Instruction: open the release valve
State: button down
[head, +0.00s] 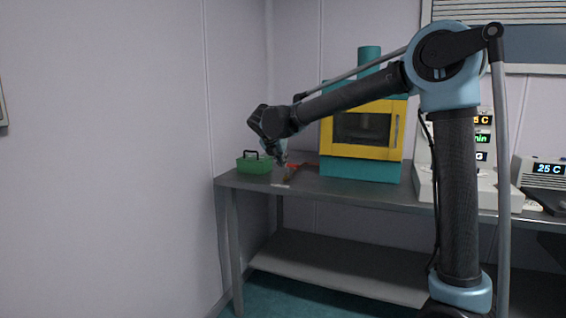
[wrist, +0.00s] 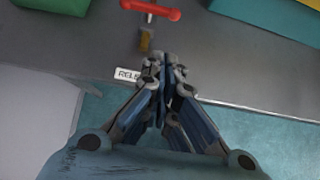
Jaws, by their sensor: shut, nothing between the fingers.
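The release valve shows in the wrist view as a red bar handle (wrist: 151,9) on a metal stem, with a brass-coloured part (wrist: 146,40) below it. A white label reading "REL" (wrist: 127,74) lies near the table's front edge, its right part hidden behind my gripper. My gripper (wrist: 163,62) is shut and empty, its tips below the brass part in the picture and apart from the red handle. In the head view my gripper (head: 283,178) hangs over the left end of the table, and the red handle (head: 298,166) shows just behind it.
A green box with a handle (head: 254,163) stands left of the valve. A yellow and teal machine (head: 362,135) stands to the right. Further right are a white instrument with displays (head: 425,175) and a 25 C unit (head: 543,172).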

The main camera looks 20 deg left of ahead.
jog(key=x, duration=0.7)
jog(key=shift+w+d+f, duration=0.1)
jog(key=shift+w+f, duration=0.15)
jog(key=shift+w+d, duration=0.1)
jog(key=shift+w, duration=1.85)
